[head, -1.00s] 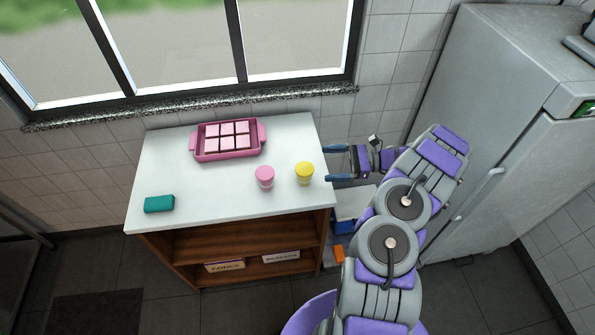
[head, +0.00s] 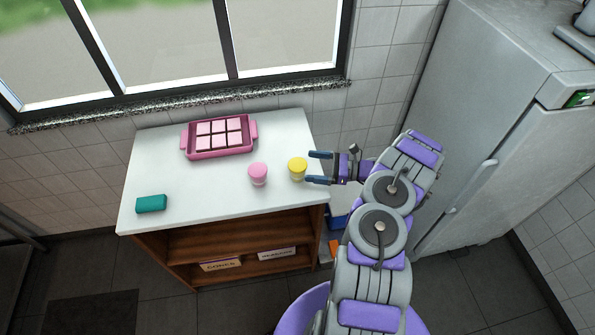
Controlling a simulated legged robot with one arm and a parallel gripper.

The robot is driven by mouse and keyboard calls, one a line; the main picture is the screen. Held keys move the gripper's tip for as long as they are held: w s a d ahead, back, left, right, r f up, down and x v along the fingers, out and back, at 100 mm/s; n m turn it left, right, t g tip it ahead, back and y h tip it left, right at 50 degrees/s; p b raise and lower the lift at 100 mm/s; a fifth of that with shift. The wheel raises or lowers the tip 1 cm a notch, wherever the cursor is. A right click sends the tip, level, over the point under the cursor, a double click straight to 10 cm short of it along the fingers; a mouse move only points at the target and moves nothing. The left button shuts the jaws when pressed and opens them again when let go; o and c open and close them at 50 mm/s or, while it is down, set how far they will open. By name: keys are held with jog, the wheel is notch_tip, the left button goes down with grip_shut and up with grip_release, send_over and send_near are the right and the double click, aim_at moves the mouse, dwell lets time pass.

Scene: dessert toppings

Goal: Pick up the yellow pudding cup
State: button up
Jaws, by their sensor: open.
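The yellow pudding cup (head: 297,168) stands upright near the right edge of the white counter top. My gripper (head: 313,167) is open just to its right, its two blue-tipped fingers pointing left at the cup. One finger lies toward the window side and the other toward the front. The fingertips look very close to the cup; I cannot tell whether they touch it or how high they are over the counter.
A pink cup (head: 258,173) stands just left of the yellow one. A pink tray (head: 190,153) with several pink-topped squares is behind. A teal block (head: 151,203) lies at the front left. The counter (head: 205,185) has clear room in the middle. A grey fridge (head: 490,110) stands to the right.

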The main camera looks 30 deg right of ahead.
aim_at(292, 163)
jog(key=x, duration=0.2)
jog(key=shift+w+a, duration=0.25)
jog(key=w+a, duration=0.1)
jog(key=w+a+f+b, duration=0.1)
jog(key=w+a, duration=0.1)
jog(key=shift+a+f, duration=0.15)
jog(key=shift+a, duration=0.05)
jog(key=shift+w+a, duration=0.25)
jog(key=shift+a, duration=0.1)
jog(key=shift+d, duration=0.1)
jog(key=c, duration=1.2)
